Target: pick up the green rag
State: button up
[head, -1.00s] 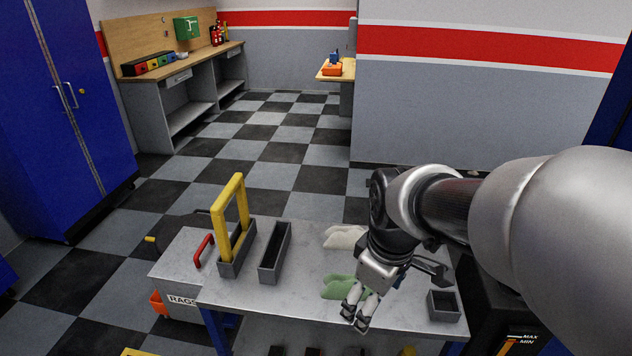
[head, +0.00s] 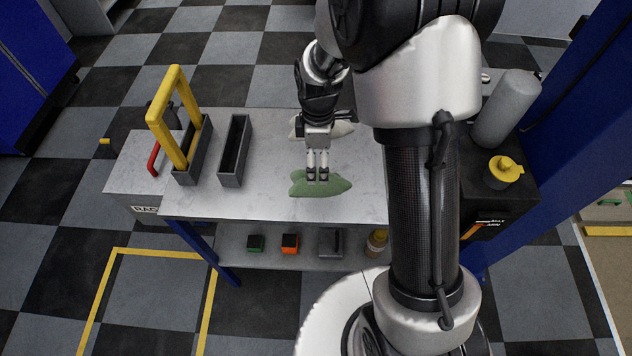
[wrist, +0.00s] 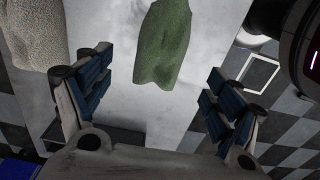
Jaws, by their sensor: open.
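The green rag (head: 322,188) lies flat on the grey metal table top (head: 270,180) near its front edge. My gripper (head: 317,178) points down at the rag's upper middle in the head view; I cannot tell there whether it touches. In the wrist view the green rag (wrist: 163,45) lies ahead, between the lines of the two blue-padded fingers. The fingers stand wide apart with nothing between their tips, and my gripper (wrist: 155,95) is open and empty.
A whitish rag (wrist: 33,35) lies beside the green one, partly hidden behind my gripper in the head view. A narrow grey tray (head: 234,150) and a yellow-handled holder (head: 187,150) stand to the left. A lower shelf (head: 268,258) holds small items.

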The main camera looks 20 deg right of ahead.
notch_tip(320, 180, down, 2)
jog(key=shift+f, duration=0.25)
jog(key=f+b, duration=0.2)
jog(key=f, duration=0.3)
jog(key=shift+s+d+f+b, duration=0.1)
jog(key=shift+s+d+b, duration=0.15)
jog(key=shift+d+b, duration=0.15)
jog(key=c, duration=1.2)
